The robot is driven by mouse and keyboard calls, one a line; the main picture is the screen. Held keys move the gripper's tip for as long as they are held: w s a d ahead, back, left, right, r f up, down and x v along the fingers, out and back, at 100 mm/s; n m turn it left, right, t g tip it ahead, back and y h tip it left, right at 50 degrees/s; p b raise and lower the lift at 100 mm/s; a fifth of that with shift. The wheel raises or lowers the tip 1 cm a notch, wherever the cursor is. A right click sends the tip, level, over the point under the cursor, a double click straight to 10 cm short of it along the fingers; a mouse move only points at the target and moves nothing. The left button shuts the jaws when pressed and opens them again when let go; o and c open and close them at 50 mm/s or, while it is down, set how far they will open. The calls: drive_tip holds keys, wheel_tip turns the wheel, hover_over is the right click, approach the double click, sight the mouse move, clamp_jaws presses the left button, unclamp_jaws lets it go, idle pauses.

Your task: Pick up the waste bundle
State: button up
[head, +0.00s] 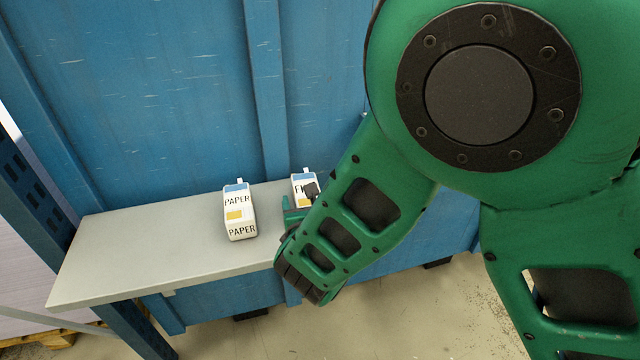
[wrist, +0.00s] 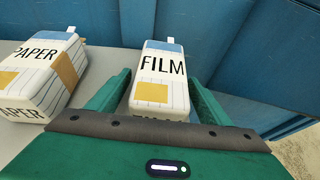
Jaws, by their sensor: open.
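Two white bundles stand on a grey shelf (head: 150,255). The left one, the PAPER bundle (head: 239,212), has a blue top band and a yellow patch; it also shows at the left in the wrist view (wrist: 45,75). The right one, the FILM bundle (wrist: 160,75), is partly hidden behind my arm in the head view (head: 301,185). My gripper (wrist: 162,88) is open, with one green finger on each side of the FILM bundle in the wrist view. Whether the fingers touch it, I cannot tell. The bundle's lower part is hidden by the gripper body.
A large blue metal container wall (head: 160,90) rises right behind the shelf. A dark blue upright post (head: 35,185) stands at the shelf's left end. The left part of the shelf is bare. Concrete floor (head: 400,315) lies in front.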

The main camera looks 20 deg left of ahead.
drive_tip(key=shift+w+a+f, duration=0.25)
drive_tip(key=shift+w, duration=0.25)
drive_tip(key=c, duration=1.2)
drive_tip(key=shift+r, duration=0.15)
